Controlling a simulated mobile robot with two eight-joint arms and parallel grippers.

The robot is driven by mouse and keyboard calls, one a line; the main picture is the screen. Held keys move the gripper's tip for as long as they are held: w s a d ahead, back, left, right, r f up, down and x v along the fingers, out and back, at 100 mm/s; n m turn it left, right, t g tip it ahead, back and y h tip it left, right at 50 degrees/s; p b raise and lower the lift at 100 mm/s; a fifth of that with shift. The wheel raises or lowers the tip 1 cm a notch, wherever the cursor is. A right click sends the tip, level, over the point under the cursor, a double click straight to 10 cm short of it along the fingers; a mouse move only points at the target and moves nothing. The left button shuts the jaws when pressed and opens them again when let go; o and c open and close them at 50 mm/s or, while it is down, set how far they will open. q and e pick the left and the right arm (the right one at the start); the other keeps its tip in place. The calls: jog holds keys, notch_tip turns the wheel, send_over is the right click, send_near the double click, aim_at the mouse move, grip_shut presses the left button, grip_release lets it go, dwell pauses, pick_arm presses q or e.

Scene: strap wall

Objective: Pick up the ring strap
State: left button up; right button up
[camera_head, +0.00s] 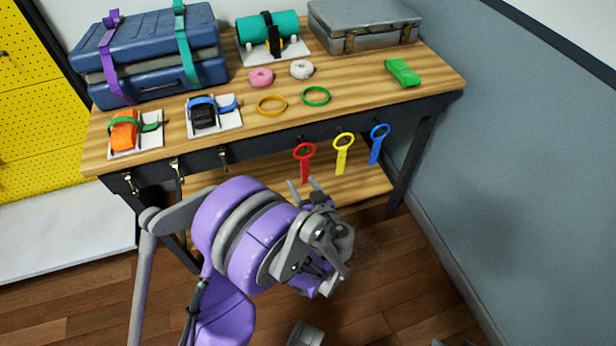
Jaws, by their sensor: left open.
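Three ring straps hang in a row from the front edge of the workbench: a red one (305,165), a yellow one (343,153) and a blue one (377,145). Each has a ring at the top and a flat tail below. My left gripper (302,185) is open, its thin grey fingers pointing up towards the lower end of the red strap. The fingers overlap the red strap's tail end in the picture; I cannot tell whether they touch it. Nothing shows held in the fingers.
The wooden workbench (360,95) holds a blue case (150,50), a grey case (365,28), a teal roll (268,28), a green strap bundle (402,72), tape rolls and loose rings. Metal clips hang at its front left. A lower shelf (365,187) lies behind the straps.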

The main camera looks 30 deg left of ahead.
aim_at(305, 177)
pick_arm(q)
notch_tip(305, 177, down, 7)
jog(key=w+d+n+t+y+b, duration=0.1)
jog(key=w+d+t+y+b, duration=0.1)
jog(key=w+b, duration=0.1)
jog(key=shift+n+t, duration=0.3)
jog(key=x, duration=0.5)
jog(key=shift+s+a+r, duration=0.1)
jog(key=shift+a+r, duration=0.1)
jog(key=shift+r, duration=0.05)
jog(key=shift+b+x, duration=0.55)
jog(key=shift+x, duration=2.15)
jog(key=shift+d+f, duration=0.1)
grip_shut()
pick_arm(e)
notch_tip(305, 177, down, 6)
jog(key=shift+w, duration=0.35)
